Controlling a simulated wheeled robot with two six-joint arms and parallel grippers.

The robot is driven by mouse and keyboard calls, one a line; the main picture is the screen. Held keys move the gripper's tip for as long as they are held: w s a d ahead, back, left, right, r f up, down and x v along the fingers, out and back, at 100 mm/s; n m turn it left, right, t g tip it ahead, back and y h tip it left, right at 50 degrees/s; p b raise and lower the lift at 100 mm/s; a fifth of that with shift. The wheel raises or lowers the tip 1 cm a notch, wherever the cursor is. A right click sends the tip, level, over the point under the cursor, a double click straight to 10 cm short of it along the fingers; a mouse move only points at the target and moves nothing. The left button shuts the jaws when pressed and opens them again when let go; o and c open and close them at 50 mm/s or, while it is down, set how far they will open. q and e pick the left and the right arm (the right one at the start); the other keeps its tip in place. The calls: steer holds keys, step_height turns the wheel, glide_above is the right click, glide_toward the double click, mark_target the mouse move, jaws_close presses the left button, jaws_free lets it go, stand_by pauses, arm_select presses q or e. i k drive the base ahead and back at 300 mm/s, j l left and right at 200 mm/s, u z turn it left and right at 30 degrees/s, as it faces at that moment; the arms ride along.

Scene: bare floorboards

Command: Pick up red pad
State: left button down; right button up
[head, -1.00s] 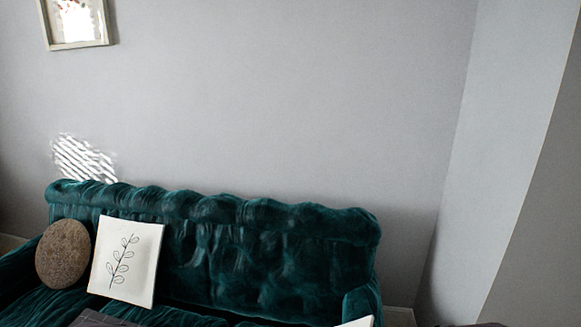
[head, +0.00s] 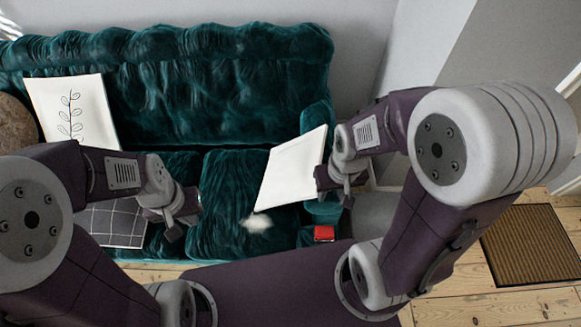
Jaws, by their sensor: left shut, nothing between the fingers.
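A small red pad (head: 324,233) lies at the front right of the green sofa, by its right arm, just above my purple body in the head view. My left gripper (head: 178,222) is over the left part of the seat, shut and empty, well left of the pad. My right gripper (head: 345,195) is above and slightly right of the pad, by the right sofa arm. Its fingers are small and partly hidden, so whether they are open does not show.
The green sofa (head: 230,80) has a plant-print cushion (head: 90,105), a round brown cushion (head: 14,125) and a dark checked cushion (head: 118,228). A white cushion (head: 285,175) leans beside my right gripper. A small white thing (head: 257,223) lies on the seat. A brown mat (head: 535,250) is at right.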

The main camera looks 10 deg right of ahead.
mark_target(321, 232)
steer(key=k+l+z, duration=0.35)
steer(key=l, duration=0.4)
steer(key=k+l, duration=0.45)
steer(key=k, duration=0.15)
steer(key=k+l, duration=0.45)
steer(key=k, duration=0.2)
